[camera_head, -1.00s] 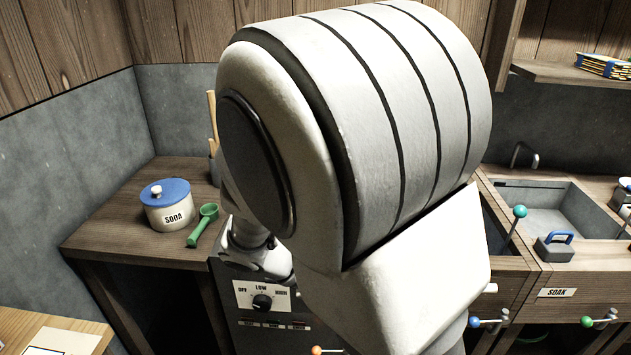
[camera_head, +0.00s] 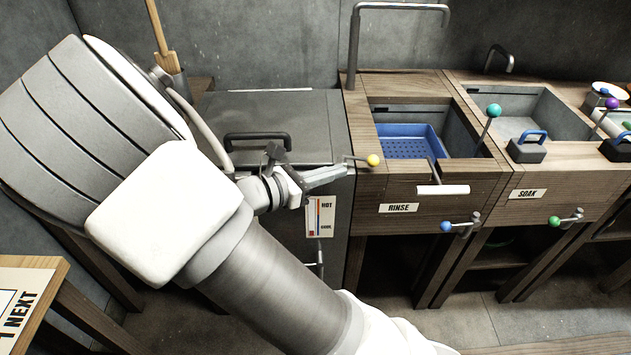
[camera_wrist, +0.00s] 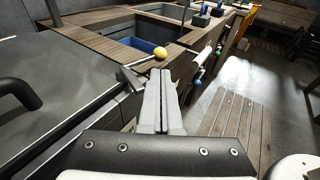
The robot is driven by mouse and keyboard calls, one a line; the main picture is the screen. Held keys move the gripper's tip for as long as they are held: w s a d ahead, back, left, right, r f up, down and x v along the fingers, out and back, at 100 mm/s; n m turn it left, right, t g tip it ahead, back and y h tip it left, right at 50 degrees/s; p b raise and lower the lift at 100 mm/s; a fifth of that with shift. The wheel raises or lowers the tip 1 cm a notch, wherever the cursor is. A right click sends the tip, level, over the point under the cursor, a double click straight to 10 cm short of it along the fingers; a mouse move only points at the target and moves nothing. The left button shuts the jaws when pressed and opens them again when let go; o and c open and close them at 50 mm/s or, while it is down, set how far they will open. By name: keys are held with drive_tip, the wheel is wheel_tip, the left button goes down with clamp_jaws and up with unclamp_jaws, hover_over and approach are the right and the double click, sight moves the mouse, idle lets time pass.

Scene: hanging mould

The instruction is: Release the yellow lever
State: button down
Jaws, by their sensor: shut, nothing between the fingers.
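The yellow lever is a thin metal rod with a yellow ball (camera_head: 373,160) on its end, at the left front corner of the rinse sink counter. The ball also shows in the wrist view (camera_wrist: 160,53), just beyond my fingertips. My gripper (camera_head: 342,172) is shut and empty, its fingers pointing right towards the lever. In the wrist view my gripper (camera_wrist: 161,78) has its fingers together, with the tips just short of the ball. In the head view the tips lie close to the lever rod; I cannot tell whether they touch it.
A grey lidded box with a black handle (camera_head: 258,140) stands behind my gripper. The rinse sink holds a blue basket (camera_head: 410,141), with a white bar handle (camera_head: 443,190) in front. A teal-ball lever (camera_head: 494,111) and blue-ball tap (camera_head: 446,227) are to the right.

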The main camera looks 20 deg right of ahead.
sight(369, 161)
drive_tip(key=b+x, duration=0.2)
drive_tip(key=x, duration=0.4)
drive_tip(key=shift+w+d+f, duration=0.15)
drive_tip(key=shift+d, duration=0.15)
drive_tip(key=shift+d+r+p, duration=0.25)
drive_tip(key=shift+d+p, duration=0.1)
drive_tip(key=shift+p, duration=0.35)
drive_tip(key=shift+w+d+p, duration=0.2)
drive_tip(key=shift+d+p, duration=0.15)
drive_tip(key=shift+p, duration=0.25)
drive_tip(key=shift+f, duration=0.2)
drive_tip(key=shift+d, duration=0.1)
